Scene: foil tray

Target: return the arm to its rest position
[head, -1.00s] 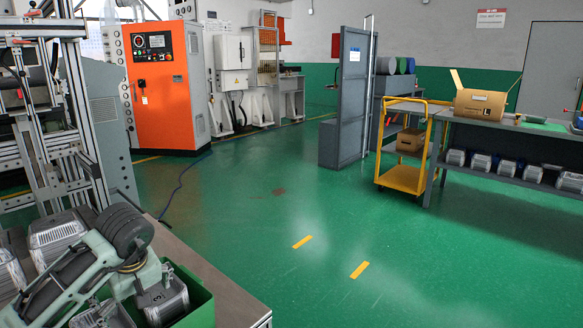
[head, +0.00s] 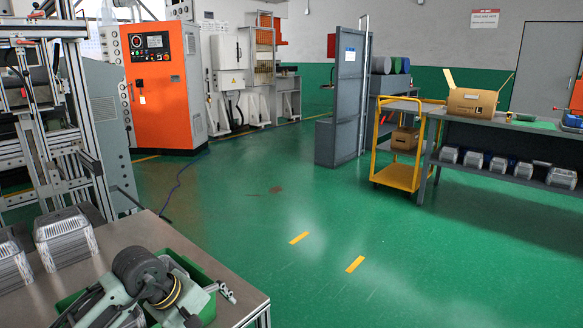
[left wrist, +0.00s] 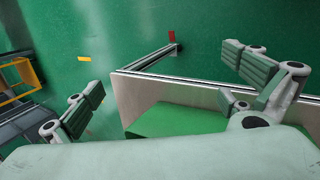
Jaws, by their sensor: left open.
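My left arm (head: 145,268) reaches over the front end of the metal work table at lower left in the head view, above a green bin. My left gripper (head: 218,292) is near the table's front right corner. In the left wrist view the gripper (left wrist: 165,84) has its two fingers wide apart with nothing between them. The table corner and part of the green bin (left wrist: 178,121) show below and behind the fingers. My right gripper is in neither view.
Grey ribbed metal parts (head: 66,238) stand on the table (head: 125,236) left of my arm. The green bin (head: 192,266) is partly hidden by the arm. A metal frame rises behind the table. A yellow cart (head: 398,177) stands far off. The green floor (head: 300,200) between is clear.

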